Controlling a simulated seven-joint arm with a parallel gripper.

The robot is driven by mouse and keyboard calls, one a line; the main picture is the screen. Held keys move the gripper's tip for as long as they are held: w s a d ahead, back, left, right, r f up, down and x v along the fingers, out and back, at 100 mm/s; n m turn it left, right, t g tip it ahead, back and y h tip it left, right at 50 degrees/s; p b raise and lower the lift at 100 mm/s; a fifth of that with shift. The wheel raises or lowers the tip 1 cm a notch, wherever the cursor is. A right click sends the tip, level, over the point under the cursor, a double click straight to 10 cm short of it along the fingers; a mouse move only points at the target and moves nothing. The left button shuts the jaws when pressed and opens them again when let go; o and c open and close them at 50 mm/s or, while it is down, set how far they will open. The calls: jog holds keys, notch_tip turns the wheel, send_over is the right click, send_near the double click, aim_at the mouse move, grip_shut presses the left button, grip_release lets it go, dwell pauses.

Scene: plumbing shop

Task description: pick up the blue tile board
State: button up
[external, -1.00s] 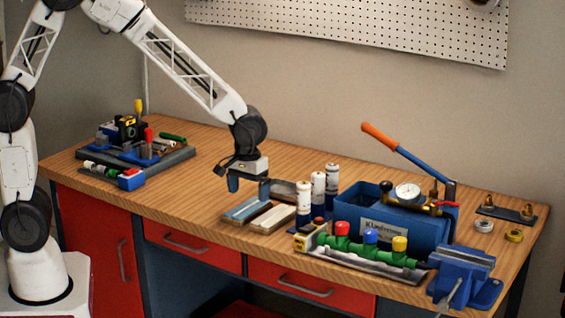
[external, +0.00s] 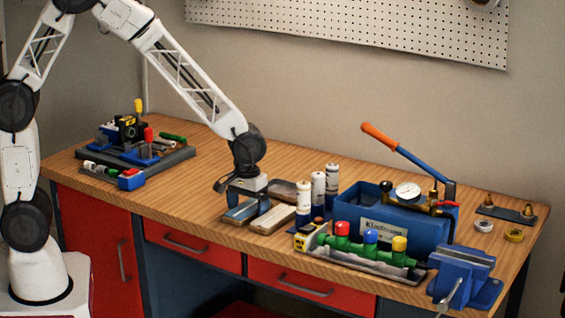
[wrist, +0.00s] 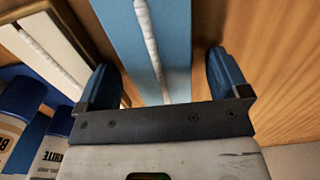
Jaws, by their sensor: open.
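The blue tile board (external: 240,213) lies on the workbench, left of a white board in a wooden frame. In the wrist view the blue board (wrist: 178,45) runs between my two fingers, with a white bead along its length. My gripper (external: 248,200) is open and points down just over the board. The wrist view shows my gripper (wrist: 162,82) with one blue finger on each side of the board. I cannot tell how much height remains between the fingertips and the bench. My gripper hides part of the board in the external view.
The white board (external: 273,219) lies close to the right of the blue one. A blue pump tank (external: 365,220), a valve manifold (external: 370,248) and a vise (external: 463,275) fill the right side.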

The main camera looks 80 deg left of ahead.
aim_at(245, 207)
jog(key=shift+c, duration=0.2)
jog(key=c, duration=1.1)
jog(key=shift+r, duration=0.15)
jog(key=shift+r, duration=0.55)
jog(key=shift+s+r, duration=0.25)
jog(key=shift+r, duration=0.3)
jog(key=shift+s+r, duration=0.2)
jog(key=shift+r, duration=0.35)
jog(key=s, duration=0.5)
jog(key=s+r, duration=0.1)
jog(key=s, duration=0.9)
jog(key=shift+d+r, duration=0.2)
